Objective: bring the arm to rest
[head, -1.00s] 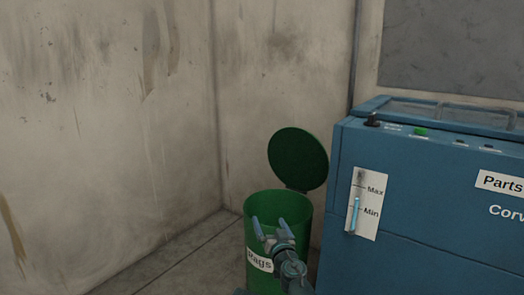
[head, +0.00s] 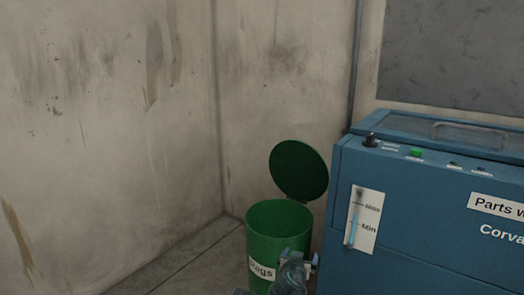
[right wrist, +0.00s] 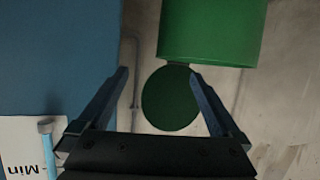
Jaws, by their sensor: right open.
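My right gripper (head: 300,261) is low in the head view, in front of the lower right side of the green rags bin (head: 260,240) and close to the blue parts washer (head: 400,240). In the right wrist view, my right gripper (right wrist: 158,82) has its two fingers spread wide with nothing between them. The bin (right wrist: 210,35) and its dark green round lid (right wrist: 170,100) show beyond the fingers. My left gripper is not in view.
The bin's lid (head: 299,170) stands open. The washer carries a level gauge (head: 363,220), a black knob (head: 370,140) and a green button (head: 416,153). Its side (right wrist: 50,55) is close at the left in the right wrist view. Bare floor (head: 190,270) lies left of the bin.

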